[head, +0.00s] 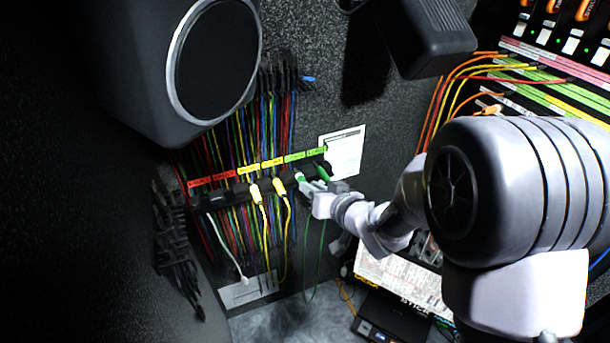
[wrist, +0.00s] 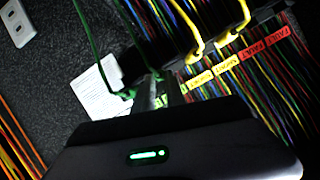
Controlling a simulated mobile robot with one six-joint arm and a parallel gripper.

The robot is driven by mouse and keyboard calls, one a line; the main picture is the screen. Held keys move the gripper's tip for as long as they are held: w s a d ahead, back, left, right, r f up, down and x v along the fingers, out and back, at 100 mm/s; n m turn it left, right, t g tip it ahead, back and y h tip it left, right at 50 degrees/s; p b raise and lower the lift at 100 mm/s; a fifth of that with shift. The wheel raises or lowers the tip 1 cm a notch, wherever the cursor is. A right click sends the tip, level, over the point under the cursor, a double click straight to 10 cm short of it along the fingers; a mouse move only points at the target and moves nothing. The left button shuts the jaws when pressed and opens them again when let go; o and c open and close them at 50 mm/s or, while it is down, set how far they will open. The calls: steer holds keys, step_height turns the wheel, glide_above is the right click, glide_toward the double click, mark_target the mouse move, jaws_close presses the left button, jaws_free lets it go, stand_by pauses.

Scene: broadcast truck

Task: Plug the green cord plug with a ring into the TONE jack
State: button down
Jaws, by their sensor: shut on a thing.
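My gripper (head: 306,187) is shut on a green cord plug (head: 301,177) in front of the jack strip (head: 219,200). A pale band shows near this plug in the head view; I cannot tell if it is the ring. In the wrist view its green cord (wrist: 142,45) runs up from between my fingers (wrist: 158,92). A second green plug (head: 323,172) sits just right of it, at the strip's right end; it also shows left of my fingers in the wrist view (wrist: 124,94). Green labels (head: 295,157) lie above, too small to read. My fingers hide the held plug's tip.
Two yellow plugs (head: 279,187) sit in the strip left of my gripper, their cords hanging down. A white cord (head: 226,252) hangs farther left. A paper sheet (head: 344,152) is on the wall at right. Bundled coloured cables (head: 240,130) run behind the strip.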

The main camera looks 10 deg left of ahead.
step_height(320, 180, up, 2)
steer(key=shift+r+p, duration=0.25)
steer(key=shift+p, duration=0.55)
steer(key=shift+s+d+b, duration=0.75)
steer(key=shift+s+d, duration=0.2)
steer(key=shift+s, duration=0.25)
